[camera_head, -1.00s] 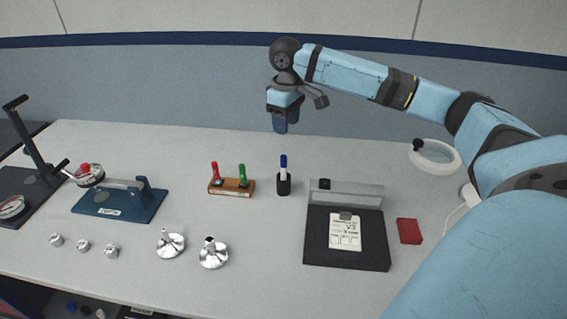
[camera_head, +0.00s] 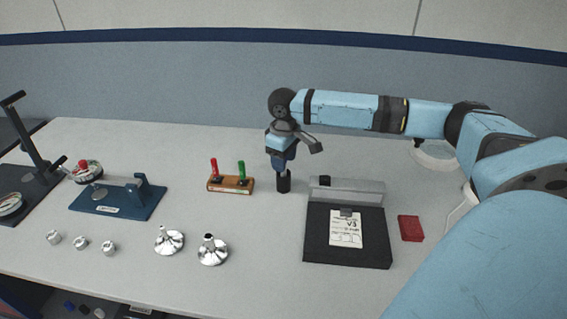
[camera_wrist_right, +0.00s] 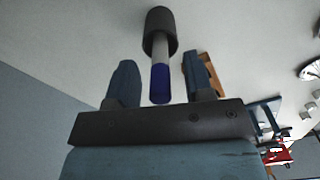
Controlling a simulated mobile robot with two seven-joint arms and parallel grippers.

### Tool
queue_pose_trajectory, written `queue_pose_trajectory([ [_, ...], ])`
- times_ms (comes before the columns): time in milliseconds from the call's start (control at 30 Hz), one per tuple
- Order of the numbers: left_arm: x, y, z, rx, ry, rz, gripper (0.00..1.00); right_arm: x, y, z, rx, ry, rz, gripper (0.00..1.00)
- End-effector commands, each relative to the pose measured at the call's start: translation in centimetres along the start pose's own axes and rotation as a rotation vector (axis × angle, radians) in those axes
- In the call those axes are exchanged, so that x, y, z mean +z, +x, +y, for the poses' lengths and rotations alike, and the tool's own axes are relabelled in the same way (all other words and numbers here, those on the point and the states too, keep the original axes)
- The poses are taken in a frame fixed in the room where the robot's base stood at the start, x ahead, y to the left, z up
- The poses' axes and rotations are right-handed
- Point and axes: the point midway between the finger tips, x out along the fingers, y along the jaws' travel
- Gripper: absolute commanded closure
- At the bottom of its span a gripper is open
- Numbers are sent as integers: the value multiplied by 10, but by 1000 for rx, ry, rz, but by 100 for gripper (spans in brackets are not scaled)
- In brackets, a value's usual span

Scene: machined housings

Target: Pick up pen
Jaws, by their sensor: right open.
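The pen (camera_wrist_right: 160,75) has a blue cap and a white barrel. It stands upright in a small black cup (camera_head: 284,184), which also shows in the right wrist view (camera_wrist_right: 158,28). My right gripper (camera_head: 284,166) points down over the cup and hides the pen in the head view. In the right wrist view the right gripper (camera_wrist_right: 157,84) is open, with the pen's capped end between its two fingers and a gap on each side. My left gripper is not in view.
A wooden holder (camera_head: 229,187) with red and green markers stands just left of the cup. A black tray (camera_head: 315,250) with a paper card lies to the right, beside a red block (camera_head: 411,228). Metal parts (camera_head: 212,253) and a blue fixture (camera_head: 110,207) are farther left.

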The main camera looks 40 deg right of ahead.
Motion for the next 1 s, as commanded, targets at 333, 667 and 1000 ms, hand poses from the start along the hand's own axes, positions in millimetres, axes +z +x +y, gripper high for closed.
queue_pose_trajectory([
  [333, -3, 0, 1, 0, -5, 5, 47, 0, 0, 0, 0, 0, 0, 94],
  [667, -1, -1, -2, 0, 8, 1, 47, 0, -1, 0, 0, -1, 0, 100],
  [1000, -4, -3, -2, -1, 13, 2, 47, -1, -33, 0, 1, 0, 2, 100],
])
